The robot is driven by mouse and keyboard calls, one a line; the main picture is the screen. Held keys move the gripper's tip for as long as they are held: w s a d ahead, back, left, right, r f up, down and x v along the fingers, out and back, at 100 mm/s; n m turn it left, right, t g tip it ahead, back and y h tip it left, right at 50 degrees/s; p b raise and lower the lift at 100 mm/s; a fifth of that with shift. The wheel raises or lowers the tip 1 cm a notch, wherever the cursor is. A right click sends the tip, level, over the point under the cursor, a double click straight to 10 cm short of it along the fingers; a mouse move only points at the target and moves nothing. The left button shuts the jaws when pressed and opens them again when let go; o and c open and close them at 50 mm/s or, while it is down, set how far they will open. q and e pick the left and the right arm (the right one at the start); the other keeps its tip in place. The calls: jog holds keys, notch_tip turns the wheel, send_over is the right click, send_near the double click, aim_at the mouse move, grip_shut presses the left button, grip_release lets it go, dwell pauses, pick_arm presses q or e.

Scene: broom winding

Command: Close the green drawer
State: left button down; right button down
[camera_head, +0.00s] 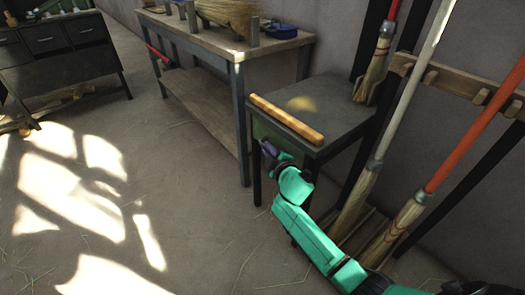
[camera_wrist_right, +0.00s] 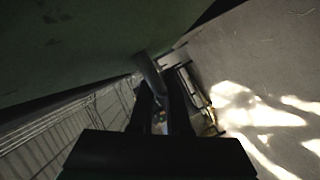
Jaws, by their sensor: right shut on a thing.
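The green drawer (camera_head: 263,128) is in the small dark side table, just under the tabletop's left edge. My right arm hides much of its front, and I cannot tell how far it stands out. In the right wrist view the dark green drawer front (camera_wrist_right: 80,45) fills the upper left. A grey curved handle (camera_wrist_right: 149,72) stands out from it. My right gripper (camera_head: 268,149) is at the drawer front, and its dark fingers (camera_wrist_right: 163,92) are shut on the handle. My left gripper is not in view.
A wooden bar (camera_head: 286,118) lies along the side table's top (camera_head: 322,103). Brooms (camera_head: 412,205) lean at the right by a wooden rack (camera_head: 440,79). A workbench (camera_head: 215,42) stands behind. Open floor (camera_head: 165,200) lies to the left.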

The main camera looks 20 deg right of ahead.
jog(key=c, duration=0.9)
grip_release()
jog(key=shift+d, duration=0.35)
jog(key=shift+s, duration=0.1)
pick_arm(q)
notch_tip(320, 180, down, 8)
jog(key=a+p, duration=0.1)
jog(key=p, duration=0.2)
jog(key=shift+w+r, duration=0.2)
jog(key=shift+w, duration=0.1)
pick_arm(e)
jog(key=v, duration=1.4)
jog(key=shift+s+a, duration=0.1)
